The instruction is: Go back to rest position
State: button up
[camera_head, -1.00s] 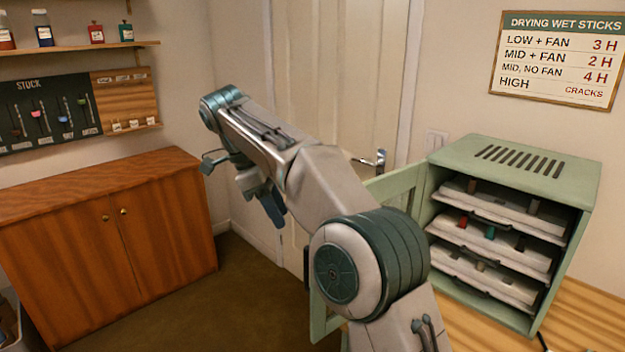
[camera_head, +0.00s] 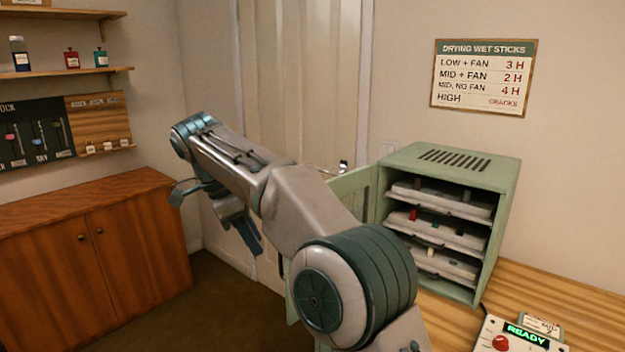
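My arm crosses the middle of the camera view, bent at a raised joint on the left. My gripper (camera_head: 245,232) seems to hang below the upper link, in front of the door and over open floor.
A green drying cabinet (camera_head: 399,158) stands open on the wooden table (camera_head: 560,295) at right, with several trays inside. Its open door (camera_head: 362,193) is partly behind my arm. A control box (camera_head: 508,338) reads READY. A wooden cupboard (camera_head: 140,240) stands left; brown floor (camera_head: 215,300) is clear.

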jog(key=s+d+f+n+y, duration=0.1)
jog(key=s+d+f+n, duration=0.3)
jog(key=d, duration=0.3)
jog(key=s+d+f+n+t+y, duration=0.1)
jog(key=s+d+f+n, duration=0.1)
jog(key=s+d+n, duration=0.35)
jog(key=s+d+f+n+y, duration=0.1)
jog(key=s+d+f+n, duration=0.2)
jog(key=s+d, duration=0.5)
jog(key=s+d+f+n+t+y, duration=0.1)
jog(key=s+d+f+n, duration=0.2)
jog(key=s+d+f, duration=0.2)
jog(key=shift+s+d+f, duration=0.2)
jog(key=shift+d+f, duration=0.1)
jog(key=shift+f, duration=0.55)
